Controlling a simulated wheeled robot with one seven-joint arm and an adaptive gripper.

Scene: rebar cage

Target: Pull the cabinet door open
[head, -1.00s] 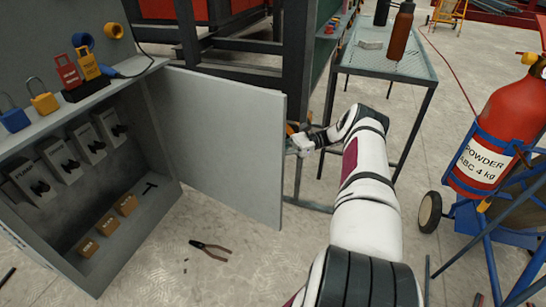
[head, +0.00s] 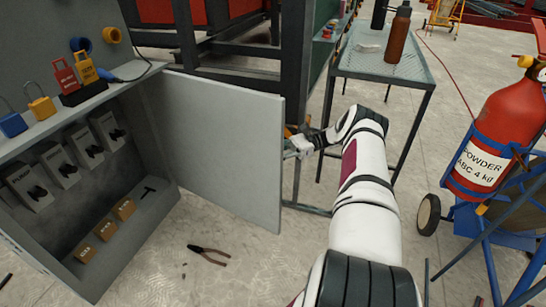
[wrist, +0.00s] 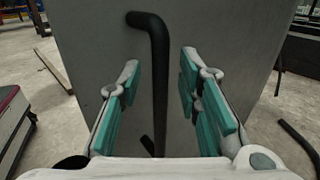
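The grey cabinet door (head: 226,148) stands wide open, swung out to the right of the grey cabinet (head: 150,222). In the wrist view the outer face of the door (wrist: 225,40) fills the middle, with a black bar handle (wrist: 158,75) running down it. My gripper (wrist: 158,95) is open, with teal-padded fingers on either side of the handle and a gap to each side. In the head view my gripper (head: 292,148) is at the door's free edge, partly hidden behind it. The handle is hidden from the head view.
Inside the cabinet are several switches (head: 68,168) and small boxes (head: 105,228). Padlocks (head: 42,103) stand on the ledge above. Pliers (head: 208,254) lie on the floor before the door. A metal table (head: 425,72) and a fire extinguisher (head: 492,135) stand to the right.

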